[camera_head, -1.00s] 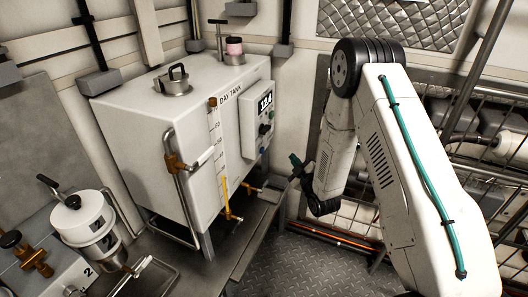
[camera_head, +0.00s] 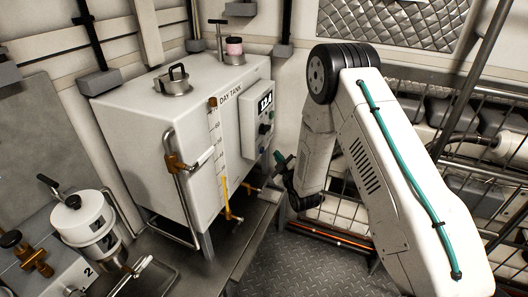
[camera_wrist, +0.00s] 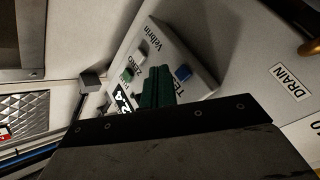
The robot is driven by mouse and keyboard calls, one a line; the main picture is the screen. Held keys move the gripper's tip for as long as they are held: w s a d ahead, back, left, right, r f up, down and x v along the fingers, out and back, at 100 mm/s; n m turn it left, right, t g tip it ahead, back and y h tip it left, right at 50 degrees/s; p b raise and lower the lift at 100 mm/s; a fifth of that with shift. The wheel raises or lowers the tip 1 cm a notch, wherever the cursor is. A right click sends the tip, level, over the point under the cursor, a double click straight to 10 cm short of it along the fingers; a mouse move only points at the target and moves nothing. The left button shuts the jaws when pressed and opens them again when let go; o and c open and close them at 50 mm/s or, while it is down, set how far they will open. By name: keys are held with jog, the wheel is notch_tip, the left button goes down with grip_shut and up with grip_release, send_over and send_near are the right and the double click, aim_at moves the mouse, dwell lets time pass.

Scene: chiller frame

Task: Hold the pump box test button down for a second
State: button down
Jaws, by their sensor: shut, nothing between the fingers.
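The pump box (camera_head: 258,118) is a pale panel with a lit display on the right face of the white day tank (camera_head: 170,118). My gripper (camera_head: 279,158) has dark green fingers, just right of and below the box in the head view. In the wrist view my gripper (camera_wrist: 156,82) is shut and empty, in front of the panel, left of the blue button. Its fingers hide part of the panel. I see no contact with the button.
A DRAIN label (camera_wrist: 290,83) is on the tank in the wrist view. A white canister (camera_head: 88,222) is at lower left. Wire mesh racks (camera_head: 350,195) lie behind my arm. Floor (camera_head: 290,260) is clear.

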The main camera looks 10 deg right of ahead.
jog(key=shift+w+a, duration=0.75)
jog(key=shift+a, duration=0.2)
jog(key=shift+w+a, duration=0.1)
dwell(1.4)
jog(key=shift+w+a, duration=0.2)
jog(key=shift+a, duration=0.05)
jog(key=shift+w+a, duration=0.25)
jog(key=shift+a, duration=0.1)
dwell(1.3)
jog(key=shift+d, duration=0.1)
dwell(1.5)
jog(key=shift+s+d, duration=0.5)
jog(key=shift+d, duration=0.1)
jog(key=shift+s+d, duration=0.75)
jog(key=shift+d, duration=0.25)
jog(key=shift+s+d, duration=0.75)
jog(key=shift+d, duration=0.25)
